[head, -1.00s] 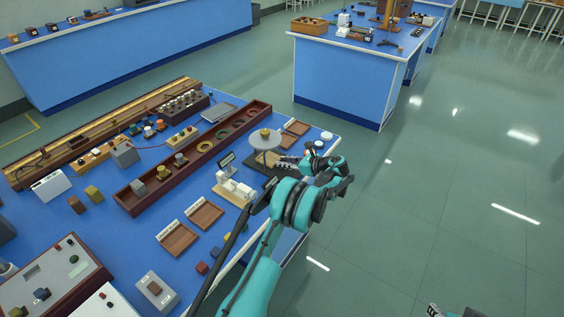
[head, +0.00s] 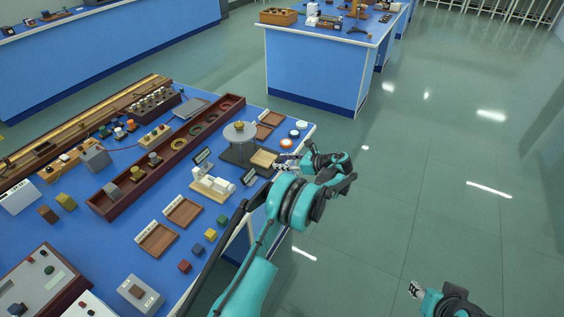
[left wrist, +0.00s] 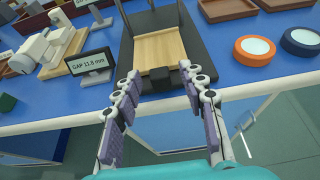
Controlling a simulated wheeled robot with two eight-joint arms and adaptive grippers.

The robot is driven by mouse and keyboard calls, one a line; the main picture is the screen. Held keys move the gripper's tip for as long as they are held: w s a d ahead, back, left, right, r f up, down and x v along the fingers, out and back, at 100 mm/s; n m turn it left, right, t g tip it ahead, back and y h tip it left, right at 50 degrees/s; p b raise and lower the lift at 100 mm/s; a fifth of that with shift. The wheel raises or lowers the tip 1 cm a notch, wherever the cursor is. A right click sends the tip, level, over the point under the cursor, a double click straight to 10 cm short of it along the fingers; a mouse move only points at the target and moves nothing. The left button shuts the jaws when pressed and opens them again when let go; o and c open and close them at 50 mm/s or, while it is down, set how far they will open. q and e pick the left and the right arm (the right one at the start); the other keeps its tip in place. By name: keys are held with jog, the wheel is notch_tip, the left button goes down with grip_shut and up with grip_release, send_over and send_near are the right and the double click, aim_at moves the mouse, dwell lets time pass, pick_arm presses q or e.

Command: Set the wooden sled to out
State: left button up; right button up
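The wooden sled (head: 264,158) is a light wood plate on a dark base (head: 238,153), to the right of a grey round disc (head: 240,131) in the head view. In the left wrist view the sled (left wrist: 160,52) lies between dark rails, with a black block (left wrist: 160,79) at its near end. My left gripper (head: 283,163) is at that near end. In the left wrist view its fingers (left wrist: 160,84) are open, one on each side of the block, with visible gaps. My right gripper (head: 416,290) is low at the right over the floor, too small to judge.
A small display (left wrist: 90,64) reading "GAP 11.8 mm" and a white device (left wrist: 45,52) stand left of the base. Orange (left wrist: 254,50) and dark blue (left wrist: 300,42) round pieces sit to the right. The blue table's front edge is under my left gripper.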

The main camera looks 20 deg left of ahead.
pick_arm(q)
jog(key=v, duration=1.1)
jog(key=shift+d+r, duration=0.15)
jog(key=shift+d, duration=0.25)
jog(key=s+a+r+n+t+h, duration=0.2)
jog(key=s+r+n+h, duration=0.5)
jog(key=s+r, duration=0.7)
jog(key=s+d+f+n+t+h, duration=0.2)
jog(key=s+n, duration=0.4)
jog(key=s, duration=0.5)
jog(key=s+d+f+n+t+h, duration=0.2)
jog(key=s+d+n+h, duration=0.2)
jog(key=s, duration=0.8)
jog(key=shift+d+f+n, duration=0.25)
jog(key=shift+d+n, duration=0.3)
jog(key=shift+n, duration=0.35)
